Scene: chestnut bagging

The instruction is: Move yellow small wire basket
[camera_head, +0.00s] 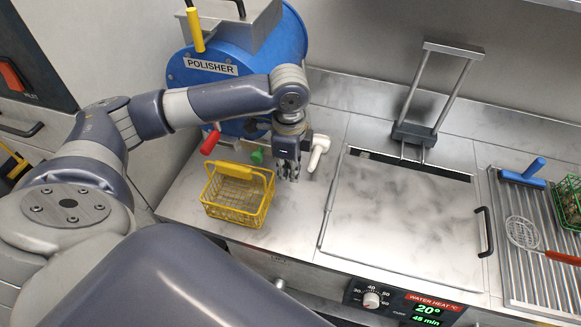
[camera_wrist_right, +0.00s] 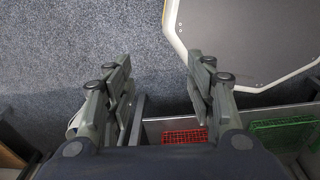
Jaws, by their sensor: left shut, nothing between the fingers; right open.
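The yellow small wire basket (camera_head: 236,207) stands upright on the metal counter, below the blue polisher, and looks empty. My right gripper is not in the head view. In the right wrist view my right gripper (camera_wrist_right: 160,95) is open, with nothing between its fingers, above a grey carpet-like floor.
The blue polisher (camera_head: 206,84) with red and green knobs stands behind the basket. A lidded water heater (camera_head: 405,220) fills the middle. Red (camera_wrist_right: 184,136) and green baskets (camera_wrist_right: 282,133) sit in a drawer.

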